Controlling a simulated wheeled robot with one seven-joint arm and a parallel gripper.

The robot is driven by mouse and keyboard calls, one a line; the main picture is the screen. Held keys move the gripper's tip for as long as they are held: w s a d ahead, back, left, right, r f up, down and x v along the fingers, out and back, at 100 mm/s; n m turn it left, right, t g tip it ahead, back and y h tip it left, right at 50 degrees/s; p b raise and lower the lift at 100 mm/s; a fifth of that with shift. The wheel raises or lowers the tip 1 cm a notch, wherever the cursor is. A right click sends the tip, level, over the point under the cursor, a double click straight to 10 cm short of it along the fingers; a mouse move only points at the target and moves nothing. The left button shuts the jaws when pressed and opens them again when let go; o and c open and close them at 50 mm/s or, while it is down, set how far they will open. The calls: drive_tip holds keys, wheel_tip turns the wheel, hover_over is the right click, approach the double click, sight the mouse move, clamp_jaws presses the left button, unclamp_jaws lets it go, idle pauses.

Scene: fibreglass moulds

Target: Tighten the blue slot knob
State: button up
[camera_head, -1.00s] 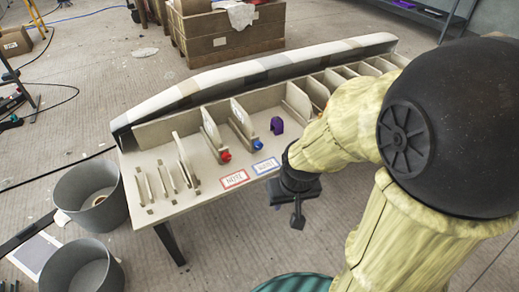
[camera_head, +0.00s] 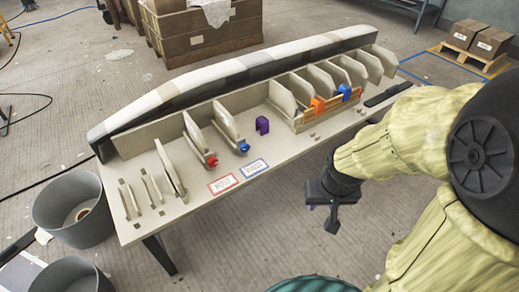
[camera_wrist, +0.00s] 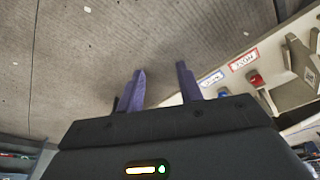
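A small blue knob (camera_head: 244,148) sits at the foot of an upright rib on the pale bench-like mould, behind a blue-bordered label (camera_head: 255,168). In the wrist view the blue knob (camera_wrist: 224,92) shows just right of the fingers, by its label (camera_wrist: 212,77). Whether it is tight cannot be seen. My gripper (camera_head: 332,222) hangs in front of the bench edge, over the floor, to the right of and apart from the knob. In the wrist view my gripper (camera_wrist: 160,80) has its two purple fingers apart with nothing between them.
A red knob (camera_head: 212,161) with a red-bordered label (camera_head: 222,184) is left of the blue one. A purple block (camera_head: 262,125) stands to its right. Farther right, orange (camera_head: 318,103) and blue (camera_head: 346,92) pieces sit on a wooden strip. Grey buckets (camera_head: 75,208) stand at left.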

drive_tip(key=o, duration=0.5)
drive_tip(key=shift+w+f, duration=0.1)
drive_tip(key=shift+f, duration=0.05)
drive_tip(key=w+a+f+n+y+b, duration=0.1)
drive_tip(key=w+a+f+n+y, duration=0.15)
drive_tip(key=f, duration=0.55)
drive_tip(key=w+a+f+n+y+b, duration=0.15)
drive_tip(key=w+a+f+n, duration=0.25)
drive_tip(key=f, duration=0.4)
drive_tip(key=w+a+f+n+y+b, duration=0.1)
drive_tip(key=w+a+f+n+y, duration=0.2)
drive_tip(key=f, duration=0.5)
drive_tip(key=w+a+t+y, duration=0.4)
drive_tip(key=w+a+t, duration=0.1)
drive_tip(key=w, duration=0.1)
drive_tip(key=w+d+r+m+t+h+b, duration=0.1)
drive_tip(key=w+d+r+m+t, duration=0.1)
drive_tip(key=w+d+r+t, duration=0.2)
drive_tip(key=w+t, duration=0.2)
drive_tip(key=t, duration=0.1)
drive_tip(key=shift+d+r+m+b, duration=0.25)
drive_tip(key=shift+d+m+b, duration=0.05)
drive_tip(key=shift+m, duration=0.05)
drive_tip(key=shift+w, duration=0.15)
